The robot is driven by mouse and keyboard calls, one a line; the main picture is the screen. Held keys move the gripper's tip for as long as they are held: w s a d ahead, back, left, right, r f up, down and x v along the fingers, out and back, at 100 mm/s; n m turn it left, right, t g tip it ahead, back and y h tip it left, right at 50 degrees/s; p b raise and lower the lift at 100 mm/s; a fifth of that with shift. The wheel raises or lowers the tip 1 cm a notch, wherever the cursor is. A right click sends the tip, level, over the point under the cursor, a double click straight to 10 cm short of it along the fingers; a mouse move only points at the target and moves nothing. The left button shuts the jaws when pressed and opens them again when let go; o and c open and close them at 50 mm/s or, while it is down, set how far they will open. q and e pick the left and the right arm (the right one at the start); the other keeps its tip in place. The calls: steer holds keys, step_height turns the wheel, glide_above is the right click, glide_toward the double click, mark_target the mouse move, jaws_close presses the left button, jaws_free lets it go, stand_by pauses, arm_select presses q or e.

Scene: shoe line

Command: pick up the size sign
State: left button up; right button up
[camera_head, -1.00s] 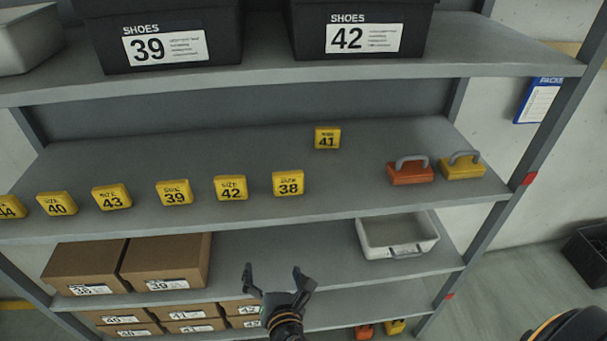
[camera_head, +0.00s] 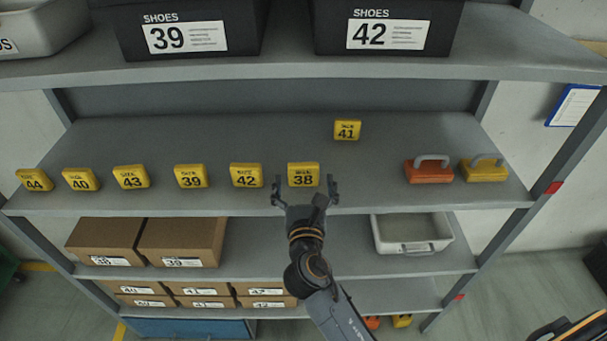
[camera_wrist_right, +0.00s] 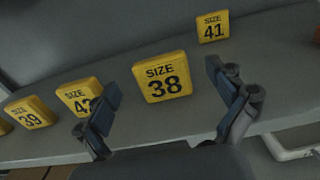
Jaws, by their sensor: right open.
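Several yellow size signs stand on the middle shelf. The size 38 sign (camera_head: 303,174) is at the right end of the front row, and it shows between the fingers in the right wrist view (camera_wrist_right: 162,77). The size 41 sign (camera_head: 347,130) stands farther back and to the right. The size 42 sign (camera_head: 246,175) is left of the 38, with 39 (camera_head: 191,176), 43 (camera_head: 131,177), 40 (camera_head: 79,179) and 44 (camera_head: 34,180) farther left. My right gripper (camera_head: 305,188) is open and empty, just in front of the 38 sign. My left gripper is not in view.
An orange case (camera_head: 429,172) and a yellow case (camera_head: 484,171) with handles stand right on the same shelf (camera_head: 380,190). Black shoe boxes (camera_head: 190,20) sit above. Cardboard boxes (camera_head: 183,241) and a light grey bin (camera_head: 412,246) are below.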

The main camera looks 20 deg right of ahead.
mark_target(303, 173)
steer(key=x, duration=0.4)
steer(key=shift+w+d+f+p, duration=0.1)
steer(key=shift+w+f+p, duration=0.25)
steer(key=shift+w, duration=0.05)
steer(key=shift+s, duration=0.15)
steer(key=shift+c, duration=0.2)
steer(key=shift+r, duration=0.1)
steer(key=c, duration=1.4)
